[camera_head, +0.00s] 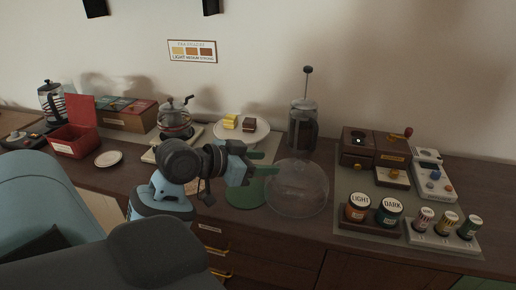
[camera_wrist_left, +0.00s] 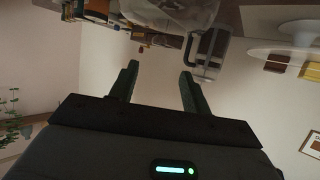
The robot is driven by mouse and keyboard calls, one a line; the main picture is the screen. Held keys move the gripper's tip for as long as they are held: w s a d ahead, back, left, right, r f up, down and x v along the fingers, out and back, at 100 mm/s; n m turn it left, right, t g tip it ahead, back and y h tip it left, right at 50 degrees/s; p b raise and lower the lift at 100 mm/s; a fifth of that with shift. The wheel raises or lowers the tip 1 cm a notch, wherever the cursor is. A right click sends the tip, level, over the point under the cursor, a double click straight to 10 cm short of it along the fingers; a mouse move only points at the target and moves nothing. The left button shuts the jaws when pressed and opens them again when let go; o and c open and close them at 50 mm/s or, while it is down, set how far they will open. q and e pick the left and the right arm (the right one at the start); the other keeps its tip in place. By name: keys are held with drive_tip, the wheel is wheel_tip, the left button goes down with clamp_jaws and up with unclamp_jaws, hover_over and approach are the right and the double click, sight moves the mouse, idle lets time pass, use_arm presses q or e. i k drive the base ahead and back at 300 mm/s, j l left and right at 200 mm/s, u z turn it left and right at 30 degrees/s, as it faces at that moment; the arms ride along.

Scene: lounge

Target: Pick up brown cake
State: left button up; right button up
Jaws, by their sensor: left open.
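The brown cake (camera_head: 249,124) sits on a white plate (camera_head: 263,131) at the back of the counter, just right of a yellow cake (camera_head: 230,121). My left gripper (camera_head: 270,163) is in front of the plate and a little to the right, apart from the cake. Its green fingers are open and empty, pointing right. In the left wrist view the gripper (camera_wrist_left: 158,78) also shows parted fingers with nothing between them. That view is turned over, with the brown cake (camera_wrist_left: 277,66) near its right edge. My right gripper is not in view.
A french press (camera_head: 302,128) stands right of the plate. A clear glass dome (camera_head: 300,195) stands close to the gripper, and a green mat (camera_head: 243,196) lies below it. A glass kettle (camera_head: 175,120) stands left. Jars and a grinder (camera_head: 358,146) fill the right side.

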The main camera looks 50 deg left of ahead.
sight(249, 125)
drive_tip(key=u, duration=1.45)
